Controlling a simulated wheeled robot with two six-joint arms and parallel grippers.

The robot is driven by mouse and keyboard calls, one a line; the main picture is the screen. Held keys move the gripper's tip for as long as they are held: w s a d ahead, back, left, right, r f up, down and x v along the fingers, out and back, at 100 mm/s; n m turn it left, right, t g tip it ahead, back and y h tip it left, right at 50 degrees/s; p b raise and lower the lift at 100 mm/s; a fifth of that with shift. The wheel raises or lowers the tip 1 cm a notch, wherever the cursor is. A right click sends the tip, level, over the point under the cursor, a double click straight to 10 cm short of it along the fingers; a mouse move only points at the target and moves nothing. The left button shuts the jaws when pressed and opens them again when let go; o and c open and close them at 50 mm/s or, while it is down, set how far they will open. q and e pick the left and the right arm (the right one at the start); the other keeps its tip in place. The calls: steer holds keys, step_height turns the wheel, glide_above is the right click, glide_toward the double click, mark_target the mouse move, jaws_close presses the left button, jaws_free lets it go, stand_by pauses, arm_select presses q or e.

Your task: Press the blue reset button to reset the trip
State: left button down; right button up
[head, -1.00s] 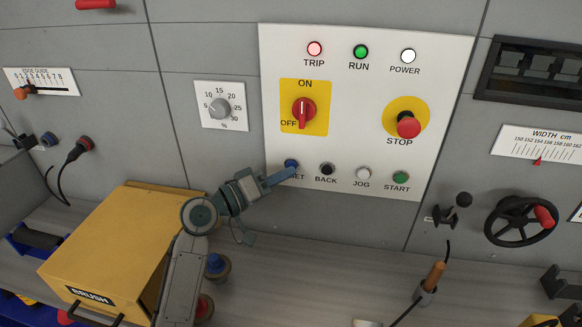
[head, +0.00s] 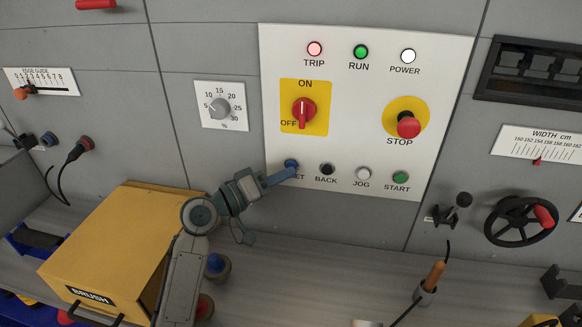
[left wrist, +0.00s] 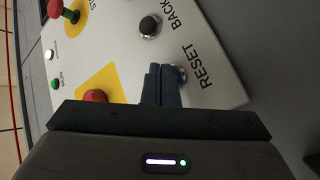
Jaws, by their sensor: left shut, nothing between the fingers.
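The blue reset button (head: 291,163) sits at the lower left of the white control panel (head: 450,75). My left gripper (head: 292,171) is shut and empty, with its fingertips at the button, covering part of it and of its label. In the left wrist view, the shut fingers (left wrist: 162,84) point at the RESET button (left wrist: 179,74), whose rim shows beside them. I cannot tell whether the tips touch or press it. The TRIP lamp (head: 314,49) glows red. My right gripper is not in view.
The BACK button (head: 327,169) is just right of the reset button, then JOG (head: 363,173) and START (head: 400,178). The red switch (head: 304,110) and STOP button (head: 408,125) are above.

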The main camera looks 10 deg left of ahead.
arm_select(q)
steer(key=shift+w, duration=0.1)
steer(key=shift+w, duration=0.35)
steer(key=shift+s, duration=0.2)
stand_by(0.4)
steer(key=shift+s, duration=0.25)
steer(key=s, duration=0.6)
steer(key=shift+p, duration=0.3)
stand_by(0.6)
